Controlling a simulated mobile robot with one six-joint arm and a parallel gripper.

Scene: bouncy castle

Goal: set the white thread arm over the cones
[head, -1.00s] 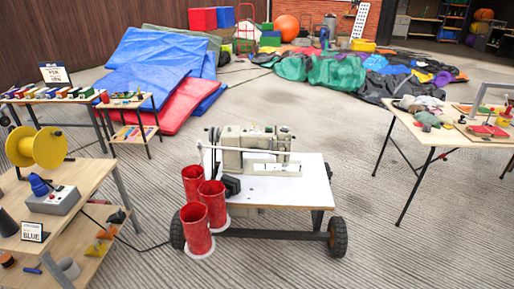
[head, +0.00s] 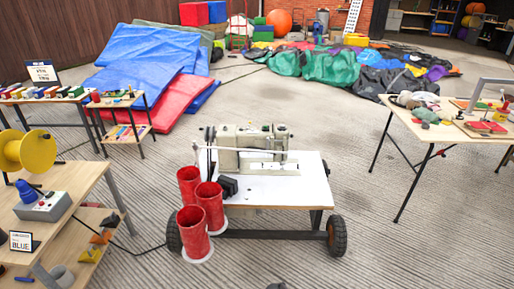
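The sewing machine (head: 254,148) stands on a white-topped wheeled table (head: 285,186) in the middle of the head view. Several red cones stand at the table's left end: one at the back (head: 188,183), one in the middle (head: 210,209) and one in front (head: 194,236). The white thread arm (head: 212,148) is a thin rod at the machine's left side, with its left end near the back cone. Its exact height over the cones is hard to tell. My gripper is not clearly in view; a small dark shape at the bottom edge cannot be identified.
A wooden workbench (head: 82,183) with a yellow spool (head: 30,151) and a grey control box (head: 43,206) stands at the left. A cluttered table (head: 440,133) stands at the right. Blue and red mats (head: 150,65) lie behind. Floor right of the machine is clear.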

